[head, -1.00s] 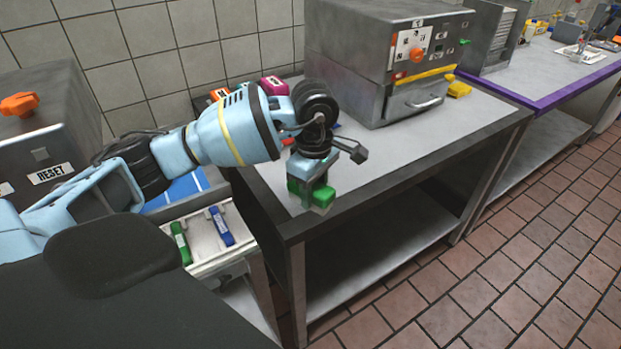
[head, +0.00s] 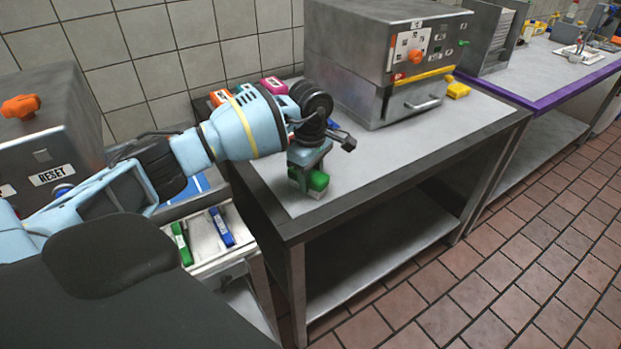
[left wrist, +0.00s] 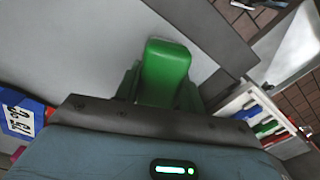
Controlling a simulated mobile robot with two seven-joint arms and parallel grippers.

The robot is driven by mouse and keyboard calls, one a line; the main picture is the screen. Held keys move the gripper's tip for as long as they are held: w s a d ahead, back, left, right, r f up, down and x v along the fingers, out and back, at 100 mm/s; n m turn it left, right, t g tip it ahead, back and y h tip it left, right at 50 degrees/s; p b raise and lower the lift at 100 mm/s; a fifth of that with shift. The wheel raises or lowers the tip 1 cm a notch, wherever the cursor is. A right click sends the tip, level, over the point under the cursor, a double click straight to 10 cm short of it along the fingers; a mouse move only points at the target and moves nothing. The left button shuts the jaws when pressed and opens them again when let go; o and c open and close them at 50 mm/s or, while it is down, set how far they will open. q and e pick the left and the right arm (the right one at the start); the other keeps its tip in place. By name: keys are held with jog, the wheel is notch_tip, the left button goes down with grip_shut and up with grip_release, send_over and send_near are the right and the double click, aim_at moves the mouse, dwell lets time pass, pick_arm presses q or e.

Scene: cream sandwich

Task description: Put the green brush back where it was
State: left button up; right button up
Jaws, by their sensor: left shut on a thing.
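The green brush (head: 319,181), with a pale underside, is in my left gripper (head: 307,179). The gripper points down and is shut on it, over the near left part of the steel table (head: 400,165). I cannot tell whether the brush touches the tabletop. In the left wrist view the brush's green body (left wrist: 165,72) shows between the fingers, with grey tabletop (left wrist: 90,50) behind it. My right gripper is not in view.
A steel oven-like machine (head: 400,60) stands behind on the table. Orange (head: 220,97) and pink (head: 273,86) boxes stand near the wall, partly behind my arm. At left, a pale tray holds a green-handled (head: 181,243) and a blue-handled item (head: 221,227). Tabletop right of the gripper is clear.

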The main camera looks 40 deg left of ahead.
aim_at(310, 173)
pick_arm(q)
jog(key=shift+f, duration=0.45)
jog(key=shift+f, duration=0.15)
jog(key=o, duration=1.3)
notch_tip(310, 173, up, 12)
jog(key=shift+r, duration=0.15)
